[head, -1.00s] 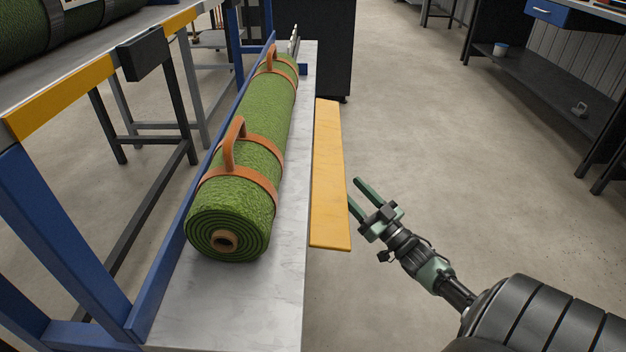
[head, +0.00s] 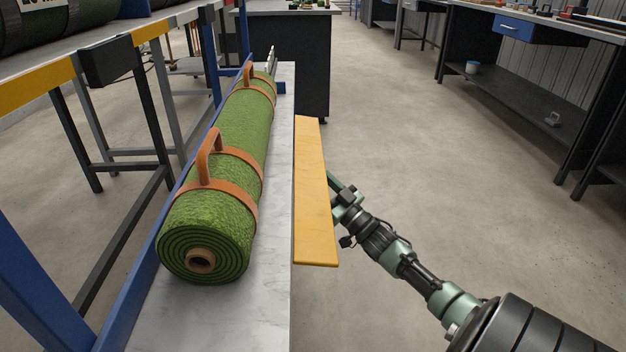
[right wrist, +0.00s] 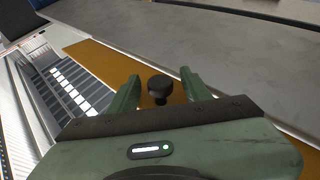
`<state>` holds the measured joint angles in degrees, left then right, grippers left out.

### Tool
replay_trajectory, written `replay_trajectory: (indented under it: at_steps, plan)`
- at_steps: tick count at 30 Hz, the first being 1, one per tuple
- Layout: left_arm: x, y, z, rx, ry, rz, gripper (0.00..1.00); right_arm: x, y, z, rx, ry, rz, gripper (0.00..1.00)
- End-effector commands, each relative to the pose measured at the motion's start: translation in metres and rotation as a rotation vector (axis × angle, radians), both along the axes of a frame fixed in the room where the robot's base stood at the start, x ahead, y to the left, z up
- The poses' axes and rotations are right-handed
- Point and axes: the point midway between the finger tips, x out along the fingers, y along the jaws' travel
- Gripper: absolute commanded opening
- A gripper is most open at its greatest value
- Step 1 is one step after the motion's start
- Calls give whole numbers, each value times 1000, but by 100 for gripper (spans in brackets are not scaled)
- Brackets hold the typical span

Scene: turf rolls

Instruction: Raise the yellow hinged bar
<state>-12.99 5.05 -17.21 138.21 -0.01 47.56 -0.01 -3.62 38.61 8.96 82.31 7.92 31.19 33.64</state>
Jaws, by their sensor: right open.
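The yellow hinged bar (head: 314,200) hangs along the right side of the grey shelf, below its top. It also shows in the right wrist view (right wrist: 105,65). My right gripper (head: 333,185) is at the bar's outer right edge in the head view, its fingertips partly hidden behind it. In the right wrist view my right gripper (right wrist: 160,86) is open, its two green fingers apart and pointing toward the bar. A black round knob (right wrist: 160,86) shows between the fingers, with the bar behind it; I cannot tell whether they touch. My left gripper is out of view.
A green turf roll (head: 225,150) with orange straps and handles lies on the grey shelf (head: 268,240), beside a blue rail. A dark cabinet (head: 290,60) stands behind the shelf. Floor to the right is clear up to the workbenches.

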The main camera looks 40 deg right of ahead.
Motion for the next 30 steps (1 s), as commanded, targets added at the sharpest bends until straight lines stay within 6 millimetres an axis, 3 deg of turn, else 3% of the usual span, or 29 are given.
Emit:
replay_trajectory:
  at_steps: [2, 7, 8, 30]
  plan:
    - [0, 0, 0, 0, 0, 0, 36, 0, 0, 0, 0, 1, 0, 48]
    - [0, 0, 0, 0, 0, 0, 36, 0, 0, 0, 0, 1, 0, 4]
    - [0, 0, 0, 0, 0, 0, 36, 0, 0, 0, 0, 1, 0, 0]
    - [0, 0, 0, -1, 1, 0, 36, 0, 0, -1, 0, 2, 0, 0]
